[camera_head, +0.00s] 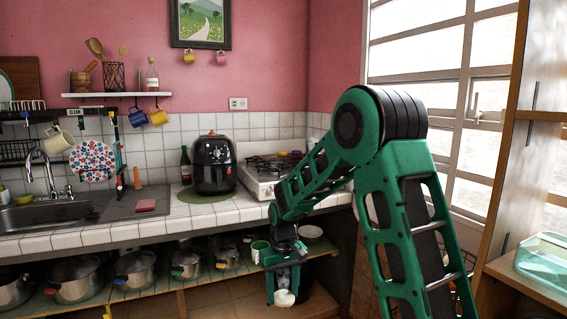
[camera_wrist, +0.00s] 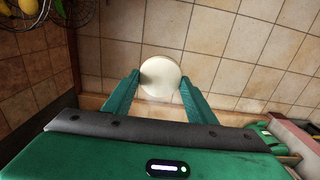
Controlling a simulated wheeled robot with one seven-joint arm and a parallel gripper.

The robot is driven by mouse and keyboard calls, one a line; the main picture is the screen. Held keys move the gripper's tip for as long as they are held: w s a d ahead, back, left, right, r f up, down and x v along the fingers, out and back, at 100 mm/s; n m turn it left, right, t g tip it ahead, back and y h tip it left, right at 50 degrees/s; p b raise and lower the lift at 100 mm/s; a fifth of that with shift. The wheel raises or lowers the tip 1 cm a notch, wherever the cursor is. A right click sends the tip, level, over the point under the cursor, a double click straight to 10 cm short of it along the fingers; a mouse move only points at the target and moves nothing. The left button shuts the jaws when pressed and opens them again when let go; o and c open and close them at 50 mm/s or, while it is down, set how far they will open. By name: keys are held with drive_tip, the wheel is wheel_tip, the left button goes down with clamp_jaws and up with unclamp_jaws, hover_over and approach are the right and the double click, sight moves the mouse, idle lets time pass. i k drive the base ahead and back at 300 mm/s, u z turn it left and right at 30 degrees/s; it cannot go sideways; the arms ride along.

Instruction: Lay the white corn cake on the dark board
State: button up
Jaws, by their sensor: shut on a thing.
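The white corn cake (camera_wrist: 160,66) is a pale round disc between the two green fingers of my gripper (camera_wrist: 160,80) in the wrist view. The gripper is shut on it. In the head view my gripper (camera_head: 284,288) hangs pointing down at the front of the low pot shelf, with the white cake (camera_head: 285,298) at its lower end. The cake is in the air, with floor tiles behind it in the wrist view. I cannot pick out the dark board for certain in either view.
A black air fryer (camera_head: 214,166) and a stove (camera_head: 262,180) stand on the counter. Fruit (camera_wrist: 12,75) shows at the wrist view's left.

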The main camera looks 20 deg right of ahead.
sight(282, 156)
drive_tip(key=z, duration=0.45)
drive_tip(key=i, duration=1.5)
drive_tip(key=u, duration=0.05)
